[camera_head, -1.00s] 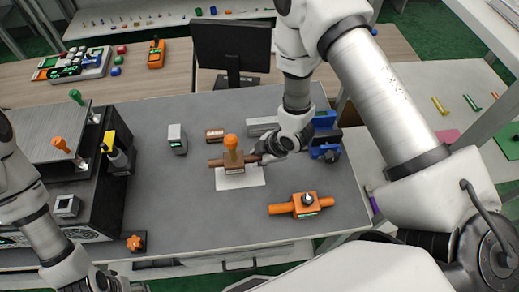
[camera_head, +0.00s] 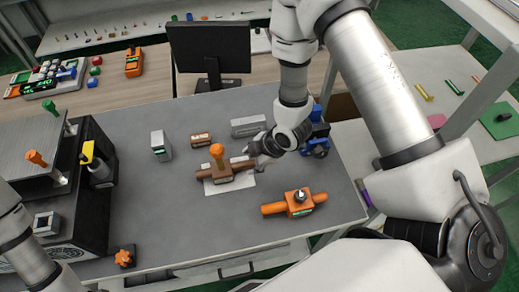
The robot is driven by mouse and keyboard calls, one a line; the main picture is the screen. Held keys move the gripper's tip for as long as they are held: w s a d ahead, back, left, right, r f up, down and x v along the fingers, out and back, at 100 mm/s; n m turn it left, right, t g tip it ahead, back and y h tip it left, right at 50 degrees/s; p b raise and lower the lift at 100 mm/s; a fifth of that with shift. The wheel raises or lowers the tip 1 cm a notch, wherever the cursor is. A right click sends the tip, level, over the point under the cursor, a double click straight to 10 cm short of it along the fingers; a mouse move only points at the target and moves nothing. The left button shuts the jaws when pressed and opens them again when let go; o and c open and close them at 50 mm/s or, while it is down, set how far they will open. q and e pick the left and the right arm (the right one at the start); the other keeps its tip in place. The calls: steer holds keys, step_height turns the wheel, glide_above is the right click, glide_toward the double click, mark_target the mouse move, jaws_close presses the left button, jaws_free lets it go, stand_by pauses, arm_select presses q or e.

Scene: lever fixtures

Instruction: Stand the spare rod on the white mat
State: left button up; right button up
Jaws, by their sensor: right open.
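A white mat (camera_head: 242,183) lies on the grey table. A brown block with a horizontal brown bar (camera_head: 240,166) lies over it, and an orange-headed lever (camera_head: 217,157) stands up from the block. My right gripper (camera_head: 254,156) is open, just right of the bar's right end; I cannot tell if it touches. No loose rod stands on the mat's bare part. A purple rod-like piece (camera_head: 363,192) shows at the table's right edge; I cannot tell which piece is the spare rod. My left arm is at the lower left, its gripper out of frame.
An orange pipe fixture (camera_head: 294,204) lies front right. A grey box (camera_head: 160,145), a small brown block (camera_head: 201,139) and a blue device (camera_head: 318,135) stand behind. A black machine (camera_head: 75,215) fills the left. An orange star knob (camera_head: 124,257) is at the front edge.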

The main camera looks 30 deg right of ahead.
steer(key=b+v, duration=0.1)
steer(key=v, duration=0.7)
